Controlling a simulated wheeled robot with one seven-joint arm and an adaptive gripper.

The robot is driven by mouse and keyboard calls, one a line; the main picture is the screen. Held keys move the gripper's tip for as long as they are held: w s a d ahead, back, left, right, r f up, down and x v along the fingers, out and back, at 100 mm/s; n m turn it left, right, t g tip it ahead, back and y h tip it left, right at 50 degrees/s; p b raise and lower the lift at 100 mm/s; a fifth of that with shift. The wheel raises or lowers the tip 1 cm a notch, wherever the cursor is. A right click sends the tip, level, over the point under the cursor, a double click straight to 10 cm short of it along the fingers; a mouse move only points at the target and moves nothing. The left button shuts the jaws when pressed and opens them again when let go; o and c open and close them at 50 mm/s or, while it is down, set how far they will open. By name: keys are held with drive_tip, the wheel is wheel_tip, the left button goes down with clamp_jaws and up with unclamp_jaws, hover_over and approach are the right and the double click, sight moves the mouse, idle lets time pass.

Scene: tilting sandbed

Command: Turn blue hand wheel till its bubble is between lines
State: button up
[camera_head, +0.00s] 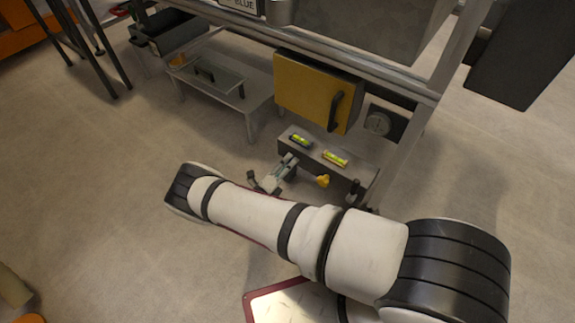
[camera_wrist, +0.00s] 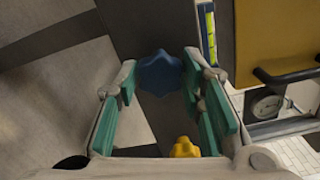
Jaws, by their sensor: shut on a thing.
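The blue hand wheel (camera_wrist: 160,74) is a lobed knob between the fingertips of my gripper (camera_wrist: 160,82) in the wrist view. My gripper is shut on it, with a green-padded finger on each side. In the head view my gripper (camera_head: 287,165) reaches the front of a grey box, and its fingers hide the blue wheel there. A blue-framed level vial (camera_head: 300,141) with yellow-green liquid lies on top of the box. It also shows in part in the wrist view (camera_wrist: 208,32). Its bubble is too small to place against the lines.
A yellow hand wheel (camera_head: 322,181) is right of my gripper, close below the fingers in the wrist view (camera_wrist: 185,148). A yellow-framed vial (camera_head: 335,158) lies on the box. A yellow cabinet door (camera_head: 308,90) with a dark handle is behind. A frame post stands at right.

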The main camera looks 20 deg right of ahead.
drive_tip(key=shift+n, duration=5)
drive_tip(key=o, duration=1.1)
drive_tip(key=shift+o, duration=0.2)
drive_tip(key=v, duration=1.2)
drive_tip(key=shift+w+a, duration=0.1)
